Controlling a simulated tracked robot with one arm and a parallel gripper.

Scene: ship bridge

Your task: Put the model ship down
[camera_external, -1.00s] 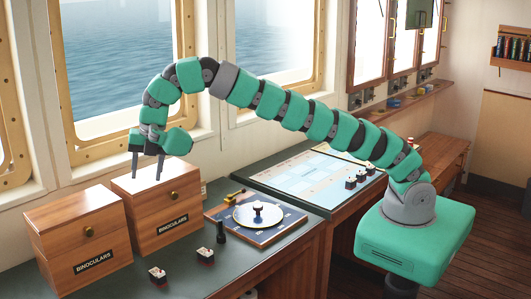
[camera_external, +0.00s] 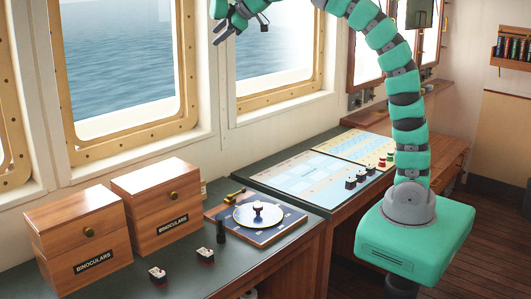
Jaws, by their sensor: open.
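Several small model ships with dark hulls and pale tops are in view; I cannot tell which one the task means. One model ship (camera_external: 157,275) and another model ship (camera_external: 206,255) stand on the dark green desk in front of the binocular boxes. A third model ship (camera_external: 258,209) stands on the white round disc (camera_external: 243,220) of a blue board. More dark model ships (camera_external: 361,176) stand in a row on the chart. My gripper (camera_external: 217,32) is open, high in front of the windows, far above the desk. Nothing shows between its fingers.
Two wooden binocular boxes, a left box (camera_external: 78,235) and a right box (camera_external: 160,205), stand on the left of the desk (camera_external: 115,290). A light blue chart (camera_external: 292,178) lies to the right. Windows rise behind.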

